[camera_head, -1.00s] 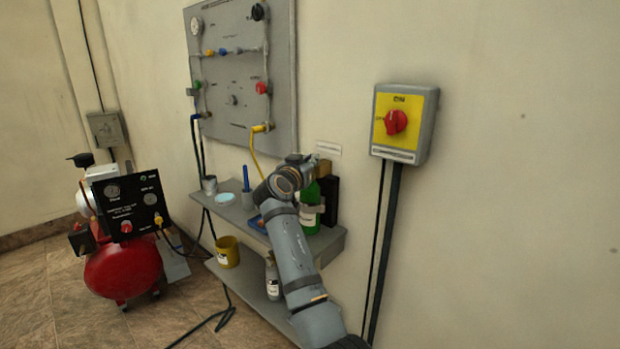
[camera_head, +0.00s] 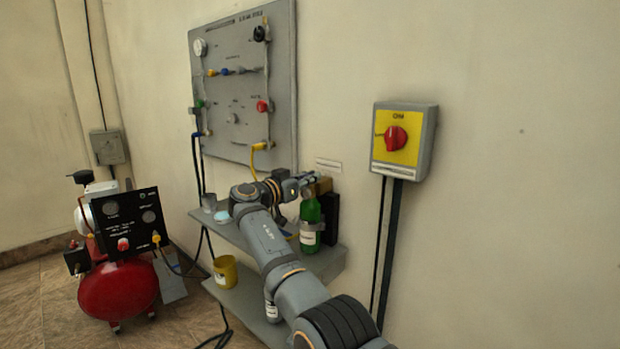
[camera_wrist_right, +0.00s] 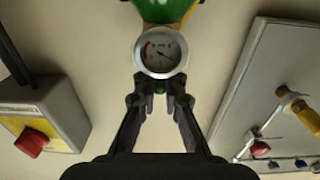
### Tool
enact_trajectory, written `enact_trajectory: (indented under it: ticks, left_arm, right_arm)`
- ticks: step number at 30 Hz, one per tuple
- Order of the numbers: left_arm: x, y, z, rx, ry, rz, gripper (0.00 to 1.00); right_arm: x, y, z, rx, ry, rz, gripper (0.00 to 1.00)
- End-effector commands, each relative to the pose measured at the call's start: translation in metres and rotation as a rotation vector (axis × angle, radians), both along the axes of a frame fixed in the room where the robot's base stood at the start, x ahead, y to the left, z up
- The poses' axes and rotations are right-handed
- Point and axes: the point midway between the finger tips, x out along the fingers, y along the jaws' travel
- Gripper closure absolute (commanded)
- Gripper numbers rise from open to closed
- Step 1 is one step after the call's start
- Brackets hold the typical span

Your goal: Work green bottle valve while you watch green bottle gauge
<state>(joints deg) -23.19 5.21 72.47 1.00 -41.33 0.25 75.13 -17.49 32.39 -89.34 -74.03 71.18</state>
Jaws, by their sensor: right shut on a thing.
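The green bottle (camera_head: 310,212) stands upright on the wall shelf, with a pale label low on it. In the right wrist view the bottle (camera_wrist_right: 165,10) is at the top edge. The thin needle seems to point to the lower right. In the head view my right gripper (camera_head: 310,181) is at the bottle's top, and the valve is hidden. My left gripper is not in view.
A grey panel (camera_head: 225,135) with gauges and knobs hangs above the shelf (camera_head: 325,258). A yellow switch box (camera_head: 404,140) is on the wall to the right. A yellow cup (camera_head: 225,272) sits on the lower shelf. A red compressor (camera_head: 118,285) stands on the floor at left.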

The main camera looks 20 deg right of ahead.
Motion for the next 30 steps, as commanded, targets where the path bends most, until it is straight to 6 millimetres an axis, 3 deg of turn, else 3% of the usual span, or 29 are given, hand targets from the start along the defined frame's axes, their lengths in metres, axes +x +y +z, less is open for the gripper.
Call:
enact_trajectory:
  ticks: [10, 11, 15, 30]
  left_arm:
    - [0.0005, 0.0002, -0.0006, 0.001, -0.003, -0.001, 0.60]
    - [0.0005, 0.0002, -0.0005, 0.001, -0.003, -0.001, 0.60]
    - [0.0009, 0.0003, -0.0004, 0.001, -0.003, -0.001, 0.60]
    - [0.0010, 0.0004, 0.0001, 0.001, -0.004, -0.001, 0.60]
  right_arm:
    - [0.0001, -0.0002, -0.0027, 0.002, 0.005, -0.001, 1.00]
    - [0.0001, -0.0002, -0.0027, 0.002, 0.005, -0.001, 0.87]
    - [0.0002, -0.0001, -0.0021, 0.001, 0.003, -0.001, 0.68]
    - [0.0001, 0.0000, -0.0013, 0.002, 0.001, 0.004, 0.67]
